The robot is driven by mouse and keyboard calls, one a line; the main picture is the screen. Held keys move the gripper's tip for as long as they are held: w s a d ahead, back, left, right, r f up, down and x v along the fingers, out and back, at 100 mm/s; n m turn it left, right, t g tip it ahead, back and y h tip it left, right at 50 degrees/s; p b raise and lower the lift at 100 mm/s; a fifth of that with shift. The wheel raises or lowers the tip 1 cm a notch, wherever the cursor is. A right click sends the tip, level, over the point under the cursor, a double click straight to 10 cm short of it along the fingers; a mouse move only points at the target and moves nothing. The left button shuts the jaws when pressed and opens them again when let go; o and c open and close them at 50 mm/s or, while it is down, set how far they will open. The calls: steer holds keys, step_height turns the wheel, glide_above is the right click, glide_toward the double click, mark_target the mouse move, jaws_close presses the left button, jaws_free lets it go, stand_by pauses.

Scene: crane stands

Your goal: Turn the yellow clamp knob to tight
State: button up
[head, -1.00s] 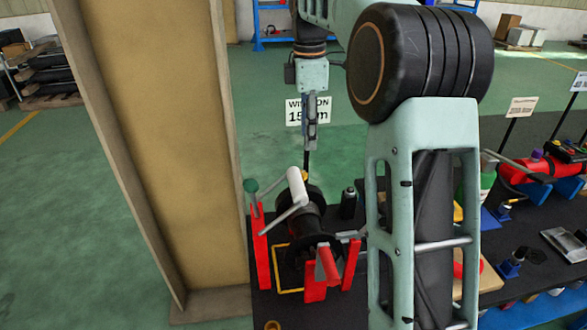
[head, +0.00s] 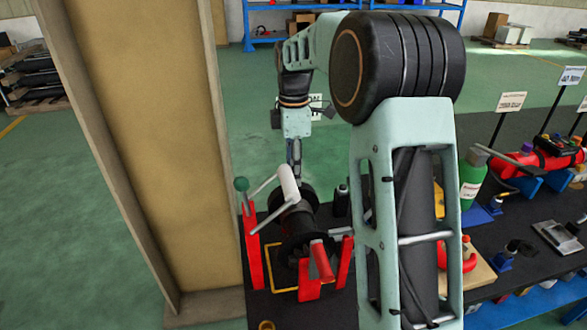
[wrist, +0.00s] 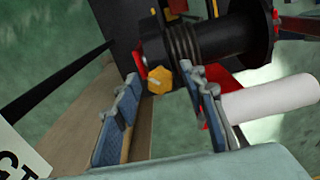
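The yellow clamp knob (wrist: 160,80) is a small hexagonal knob beside a red piece at the end of a dark winch drum (wrist: 217,45), seen in the wrist view. My gripper (wrist: 158,74) is open, with one finger on each side of the knob in the picture. I cannot tell whether either finger touches it. In the head view my gripper (head: 295,160) points down just behind the white crank grip (head: 288,184). The knob is hidden there. The drum (head: 300,225) sits between red uprights (head: 253,250).
The white crank grip (wrist: 272,99) lies close to the right finger in the wrist view. A tan wooden panel (head: 160,140) stands left of the bench. A black bottle (head: 341,200) and green bottle (head: 472,178) stand to the right. A sign on a post is partly hidden behind my wrist.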

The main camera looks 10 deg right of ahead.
jaws_close()
